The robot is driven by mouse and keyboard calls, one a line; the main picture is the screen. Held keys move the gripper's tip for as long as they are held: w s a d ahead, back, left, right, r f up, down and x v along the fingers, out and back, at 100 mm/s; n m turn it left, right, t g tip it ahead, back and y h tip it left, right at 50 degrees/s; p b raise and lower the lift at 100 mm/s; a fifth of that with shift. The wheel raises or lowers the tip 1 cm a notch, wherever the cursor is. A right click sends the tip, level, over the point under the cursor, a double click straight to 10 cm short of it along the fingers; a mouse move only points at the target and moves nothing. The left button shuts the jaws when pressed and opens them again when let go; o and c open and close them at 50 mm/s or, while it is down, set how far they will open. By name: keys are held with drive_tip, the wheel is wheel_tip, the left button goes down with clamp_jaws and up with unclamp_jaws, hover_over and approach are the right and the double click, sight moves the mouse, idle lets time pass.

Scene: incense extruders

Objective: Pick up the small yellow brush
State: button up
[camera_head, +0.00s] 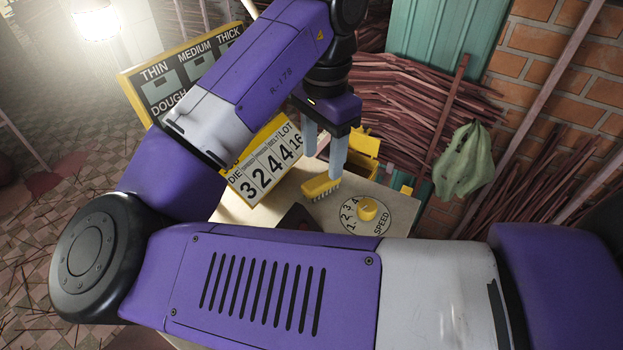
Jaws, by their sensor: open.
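I cannot tell whether a finger touches the brush. My purple arm hides the front of the surface.
A yellow knob (367,208) on a round speed dial stands right of the brush. A number board (267,163) stands left, and a yellow box (362,150) sits behind my gripper. Bundles of reddish sticks (420,105) and a green cloth bag (463,160) are beyond.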

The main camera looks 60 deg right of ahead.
sight(323, 179)
drive_tip(key=shift+d+f+p, duration=0.2)
drive_tip(key=shift+f+p, duration=0.25)
drive_tip(key=shift+f, duration=3.05)
clamp_jaws()
